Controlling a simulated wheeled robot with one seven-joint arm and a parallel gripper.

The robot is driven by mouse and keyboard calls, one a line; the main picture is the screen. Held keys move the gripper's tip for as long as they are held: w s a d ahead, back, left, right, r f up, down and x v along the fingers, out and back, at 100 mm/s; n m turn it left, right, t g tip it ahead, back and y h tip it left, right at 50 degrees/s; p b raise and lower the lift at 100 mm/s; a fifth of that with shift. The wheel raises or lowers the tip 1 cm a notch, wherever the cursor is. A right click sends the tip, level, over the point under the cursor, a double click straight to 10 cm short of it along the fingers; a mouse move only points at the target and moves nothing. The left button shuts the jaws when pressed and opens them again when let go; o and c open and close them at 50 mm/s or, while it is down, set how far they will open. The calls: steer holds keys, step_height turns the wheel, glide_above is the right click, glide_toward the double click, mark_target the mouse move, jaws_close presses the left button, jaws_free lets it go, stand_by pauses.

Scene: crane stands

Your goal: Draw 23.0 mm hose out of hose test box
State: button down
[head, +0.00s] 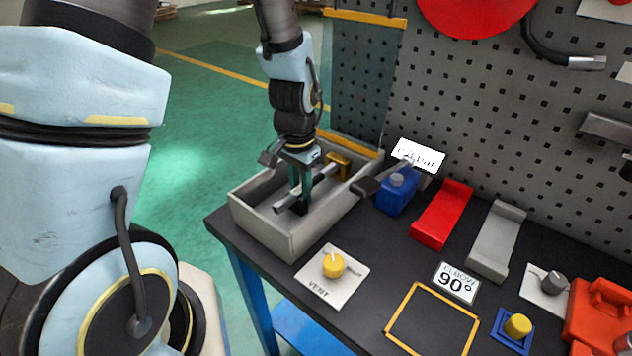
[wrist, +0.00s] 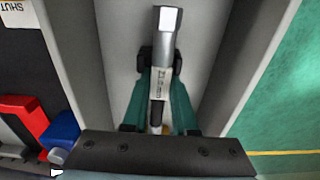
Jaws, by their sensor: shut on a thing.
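The hose test box (head: 278,238) is a grey open-topped box at the table's left corner. The hose (head: 283,204) lies at a slant inside it, with a bright metal end towards the near left and its other end near a yellow block (head: 340,161) at the box's far end. My gripper (head: 300,205) reaches down into the box from above, its green fingers shut on the hose. In the wrist view, the fingertips (wrist: 160,65) are on both sides of the hose (wrist: 167,22), whose white label shows between them. I cannot tell whether the hose touches the box floor.
A vent knob plate (head: 332,277) lies in front of the box. A dark lever (head: 366,187) and a blue block (head: 396,197) are at its right, then red (head: 442,215) and grey (head: 496,240) cradles. A perforated panel (head: 480,120) stands behind. A yellow-outlined square (head: 432,318) is empty.

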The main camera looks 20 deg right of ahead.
steer(key=shift+s+a+r+p, duration=0.2)
steer(key=shift+a+r+p, duration=0.35)
steer(key=shift+r, duration=0.2)
steer(key=shift+s+a+r+p, duration=0.15)
steer(key=shift+a+r+p, duration=0.3)
steer(key=shift+r, duration=0.25)
steer(key=shift+s+a+r, duration=0.25)
steer(key=shift+r, duration=0.25)
steer(key=shift+r+p, duration=0.2)
steer(key=shift+p, duration=0.25)
steer(key=shift+d+r, duration=0.1)
steer(key=shift+d, duration=0.15)
steer(key=shift+d+r+p, duration=0.15)
steer(key=shift+r+p, duration=1)
steer(key=shift+r, duration=0.15)
